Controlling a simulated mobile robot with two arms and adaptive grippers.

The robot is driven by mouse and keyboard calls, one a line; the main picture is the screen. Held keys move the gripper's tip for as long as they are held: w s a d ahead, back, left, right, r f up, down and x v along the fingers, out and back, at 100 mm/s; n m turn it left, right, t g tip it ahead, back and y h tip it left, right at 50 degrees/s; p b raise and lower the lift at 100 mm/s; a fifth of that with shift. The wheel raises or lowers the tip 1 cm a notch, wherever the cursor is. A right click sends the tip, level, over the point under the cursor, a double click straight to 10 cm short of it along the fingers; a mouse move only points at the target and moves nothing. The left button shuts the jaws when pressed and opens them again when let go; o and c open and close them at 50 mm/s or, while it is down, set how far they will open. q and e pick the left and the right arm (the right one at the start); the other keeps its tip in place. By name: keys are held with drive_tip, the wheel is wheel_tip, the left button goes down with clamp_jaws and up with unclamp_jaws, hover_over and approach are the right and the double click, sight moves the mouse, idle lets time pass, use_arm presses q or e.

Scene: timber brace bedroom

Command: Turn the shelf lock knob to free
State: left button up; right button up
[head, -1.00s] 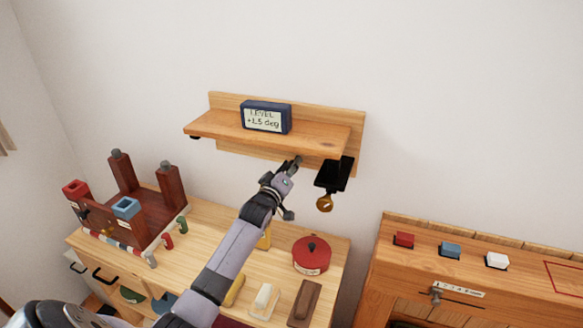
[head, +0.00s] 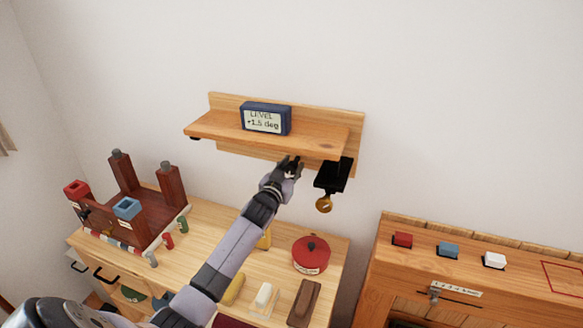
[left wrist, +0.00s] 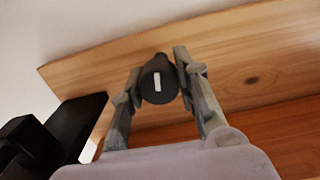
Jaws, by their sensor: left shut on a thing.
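The wooden wall shelf (head: 318,137) holds a blue level display (head: 266,117) that seems to read +1.5 deg. The lock knob (left wrist: 158,82) is dark and round with a white mark, seen under the shelf in the left wrist view. The mark stands nearly upright in that picture. My left gripper (head: 290,165) reaches up under the shelf's right part; its fingers stand on either side of the knob in the left wrist view (left wrist: 158,62), shut on it. In the head view the gripper mostly hides the knob. My right gripper is not in view.
A black bracket (head: 332,176) with a brass knob (head: 324,205) hangs right of my gripper. Below are a red pot (head: 311,254), a brown block (head: 304,302) and a dark red wooden frame (head: 145,212). The wall above the shelf is clear.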

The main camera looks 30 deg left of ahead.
use_arm(q)
drive_tip(key=m, duration=0.5)
drive_tip(key=shift+d, duration=0.1)
drive_tip(key=shift+m, duration=0.3)
idle(0.4)
drive_tip(key=o, duration=1.2)
drive_tip(key=v, duration=1.2)
drive_tip(key=shift+d, duration=0.1)
